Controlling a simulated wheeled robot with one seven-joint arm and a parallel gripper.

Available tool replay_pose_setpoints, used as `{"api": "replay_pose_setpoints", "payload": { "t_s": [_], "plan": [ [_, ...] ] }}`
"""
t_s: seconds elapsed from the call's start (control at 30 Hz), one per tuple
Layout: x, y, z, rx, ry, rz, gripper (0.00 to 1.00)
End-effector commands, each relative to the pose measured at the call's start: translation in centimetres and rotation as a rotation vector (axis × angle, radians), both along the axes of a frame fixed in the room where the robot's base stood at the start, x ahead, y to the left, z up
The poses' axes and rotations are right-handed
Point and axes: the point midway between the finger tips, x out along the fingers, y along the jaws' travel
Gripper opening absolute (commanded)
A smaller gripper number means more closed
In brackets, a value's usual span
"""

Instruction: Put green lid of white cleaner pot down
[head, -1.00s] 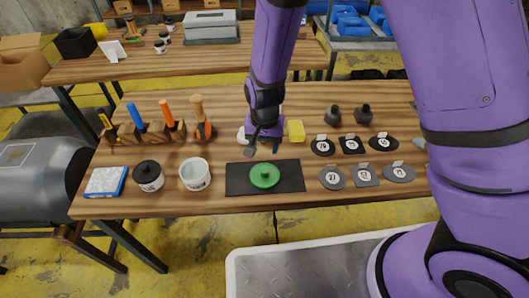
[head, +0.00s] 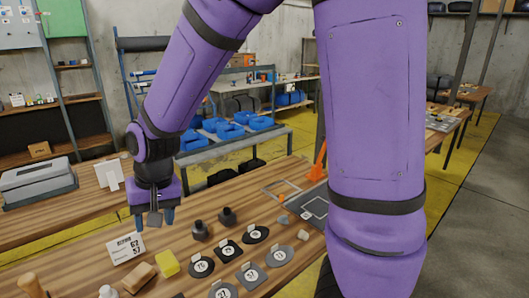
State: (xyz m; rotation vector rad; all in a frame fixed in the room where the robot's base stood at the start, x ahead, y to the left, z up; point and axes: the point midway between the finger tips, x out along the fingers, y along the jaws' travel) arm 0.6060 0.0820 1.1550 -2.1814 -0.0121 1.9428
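The green lid and the white cleaner pot are outside the current head view. A second earlier, the green lid lay on a black mat, to the right of the open white pot on the bench. My gripper (head: 155,222) points down above the back of the wooden bench (head: 85,252), at the left of the view. Its two fingers are apart, and nothing shows between them.
Dark weights (head: 200,230) and several labelled dark discs (head: 256,235) lie to the right. An orange cone (head: 318,162) stands further right.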

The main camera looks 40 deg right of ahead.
Motion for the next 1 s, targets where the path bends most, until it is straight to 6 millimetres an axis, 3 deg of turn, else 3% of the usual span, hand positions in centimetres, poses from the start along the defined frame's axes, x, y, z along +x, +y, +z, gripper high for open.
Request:
{"api": "replay_pose_setpoints", "payload": {
  "t_s": [0.03, 0.2, 0.5, 0.8, 1.0],
  "plan": [
    [-0.5, -1.2, 1.8, 0.009, -0.027, 0.004, 0.52],
    [-3.0, -4.8, 6.4, 0.006, -0.094, 0.037, 0.52],
    [-9.0, -10.4, 12.5, -0.047, -0.221, 0.081, 0.52],
    [-15.5, -14.2, 15.7, -0.149, -0.322, 0.102, 0.52],
    [-17.5, -15.0, 16.1, -0.187, -0.343, 0.107, 0.52]
  ]
}}
